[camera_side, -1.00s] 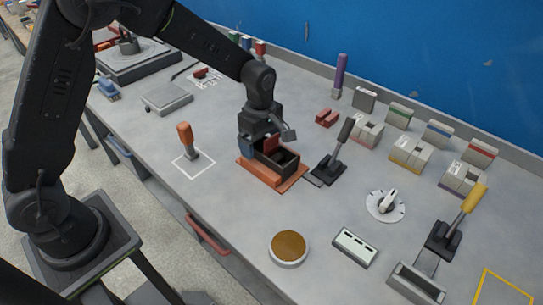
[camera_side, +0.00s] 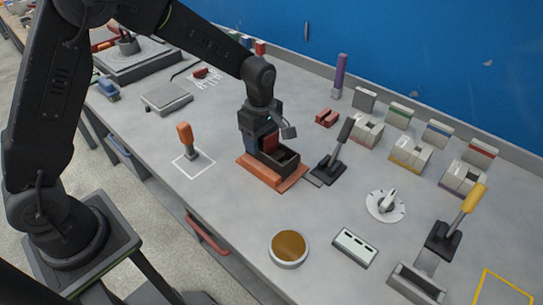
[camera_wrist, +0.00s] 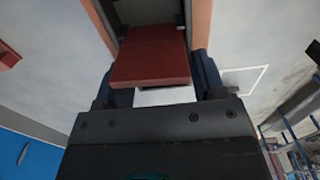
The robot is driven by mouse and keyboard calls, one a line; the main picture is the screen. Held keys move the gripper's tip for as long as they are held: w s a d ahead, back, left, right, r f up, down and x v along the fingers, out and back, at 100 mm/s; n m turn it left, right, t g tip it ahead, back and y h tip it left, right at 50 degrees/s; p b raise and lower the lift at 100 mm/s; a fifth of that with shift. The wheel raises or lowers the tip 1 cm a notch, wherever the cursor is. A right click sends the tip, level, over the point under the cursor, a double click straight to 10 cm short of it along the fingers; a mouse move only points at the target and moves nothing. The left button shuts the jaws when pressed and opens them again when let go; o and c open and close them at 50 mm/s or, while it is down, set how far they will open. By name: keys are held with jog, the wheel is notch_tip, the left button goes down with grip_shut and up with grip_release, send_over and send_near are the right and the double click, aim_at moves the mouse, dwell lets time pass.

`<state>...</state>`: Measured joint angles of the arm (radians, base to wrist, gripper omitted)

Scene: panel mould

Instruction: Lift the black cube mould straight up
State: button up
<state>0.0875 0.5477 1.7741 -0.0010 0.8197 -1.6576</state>
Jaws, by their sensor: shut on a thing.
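The black cube mould (camera_side: 284,160) is an open-topped box on the copper-orange base (camera_side: 262,175), near the middle of the bench in the side view. My gripper (camera_side: 261,150), with blue fingers, points down over the mould's left end. It is shut on a dark red block (camera_side: 270,143) that stands above the mould's rim. In the wrist view the red block (camera_wrist: 150,55) lies between the fingers, with part of the dark mould (camera_wrist: 148,12) beyond it. The block's lower end and the fingertips' exact contact are hidden.
A black-handled lever (camera_side: 335,150) stands close to the right of the mould. An orange-handled tool (camera_side: 187,140) stands in a white square to the left. A round brown-topped dish (camera_side: 289,247) is in front. The bench between them is clear.

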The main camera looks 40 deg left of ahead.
notch_tip(320, 180, up, 7)
dwell(1.6)
dwell(0.4)
